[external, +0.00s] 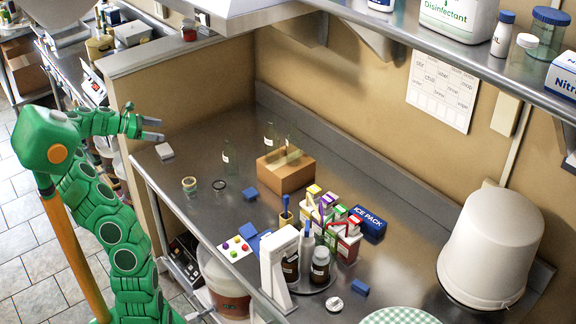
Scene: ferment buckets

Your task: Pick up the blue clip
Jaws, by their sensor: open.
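My gripper (155,129) is open and empty, raised at the near left end of the steel counter, with its fingers pointing right. No blue thing can be told for certain as the clip at this size. A small blue piece (250,195) lies on the counter in front of the cardboard box. Another small blue piece (360,287) lies near the front edge, right of the brown bottles. Both are well to the right of my gripper and apart from it. Several coloured cartons (342,240) with purple and red pieces on top stand mid-counter.
A cardboard box (285,172) holds clear glassware. A blue ice pack (368,222), brown bottles (320,268), a white stand (279,268) and a card with coloured dots (234,249) crowd the middle. A white bucket (490,245) stands right. A shelf overhangs the back. The counter's left part is mostly clear.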

